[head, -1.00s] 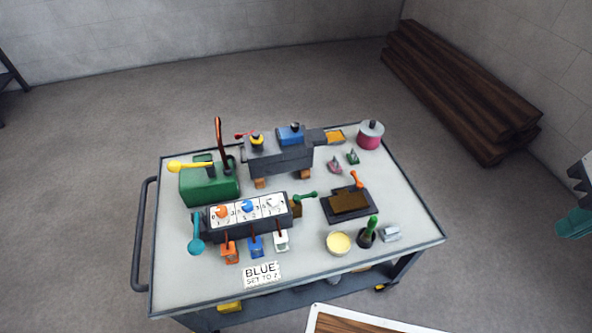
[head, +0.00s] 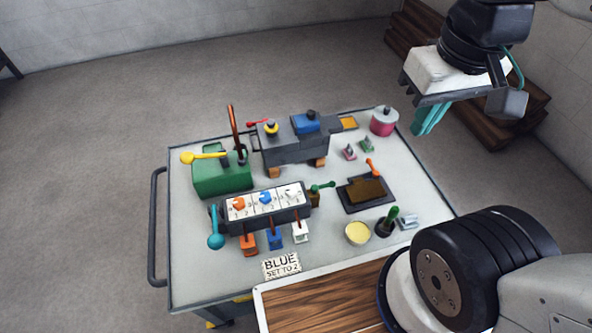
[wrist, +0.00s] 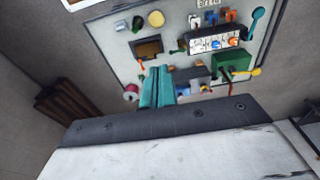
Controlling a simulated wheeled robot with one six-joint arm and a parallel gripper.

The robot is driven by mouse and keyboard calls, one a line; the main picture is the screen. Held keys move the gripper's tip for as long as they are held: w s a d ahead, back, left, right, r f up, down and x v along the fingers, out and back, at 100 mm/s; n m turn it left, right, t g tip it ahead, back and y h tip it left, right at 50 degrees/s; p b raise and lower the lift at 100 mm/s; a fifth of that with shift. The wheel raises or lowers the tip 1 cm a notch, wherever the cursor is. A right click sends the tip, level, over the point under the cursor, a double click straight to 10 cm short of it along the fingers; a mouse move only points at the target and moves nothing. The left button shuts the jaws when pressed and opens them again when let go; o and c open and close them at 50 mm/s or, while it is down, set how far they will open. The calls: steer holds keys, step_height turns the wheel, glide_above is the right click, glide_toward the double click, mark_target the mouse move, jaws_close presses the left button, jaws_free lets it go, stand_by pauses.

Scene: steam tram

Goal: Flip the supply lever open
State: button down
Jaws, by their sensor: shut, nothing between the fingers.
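No label marks the supply lever. A dark box (head: 262,222) with orange, blue and white dials has a teal-knobbed lever (head: 215,242) hanging on its left and a small green lever (head: 322,186) with a brass body on its right. A green box (head: 222,178) carries a yellow-knobbed lever (head: 203,157) lying nearly level. A red lever (head: 257,123) sits on the grey engine model (head: 293,150); an orange lever (head: 371,167) stands by a dark tray (head: 349,206). My gripper (head: 429,128) is shut and empty, raised near the cart's far right; its teal fingers show in the wrist view (wrist: 156,72).
The cart top (head: 195,275) also holds a pink-and-grey canister (head: 384,122), a cream bowl (head: 357,234), a green-handled tool in a dark cup (head: 387,223) and a sign (head: 281,266) reading "BLUE SET TO 2". Stacked planks (head: 415,30) lie behind. Floor left of the cart is clear.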

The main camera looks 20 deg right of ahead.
steer(key=shift+w+a, duration=0.15)
steer(key=shift+w, duration=0.1)
steer(key=w+a+f+g, duration=0.1)
steer(key=w+f, duration=0.3)
steer(key=w, duration=0.5)
steer(key=w+a+f+g, duration=0.1)
steer(key=w+f, duration=0.3)
steer(key=w, duration=0.4)
steer(key=w+f, duration=0.3)
steer(key=f, duration=0.4)
steer(key=w+a+f+g, duration=0.1)
steer(key=w+f, duration=0.3)
steer(key=f, duration=0.3)
steer(key=w+f, duration=0.3)
steer(key=f, duration=0.4)
steer(key=shift+w+a+f+g, duration=0.15)
steer(key=shift+w+a+g, duration=0.05)
steer(key=shift+w+g, duration=0.2)
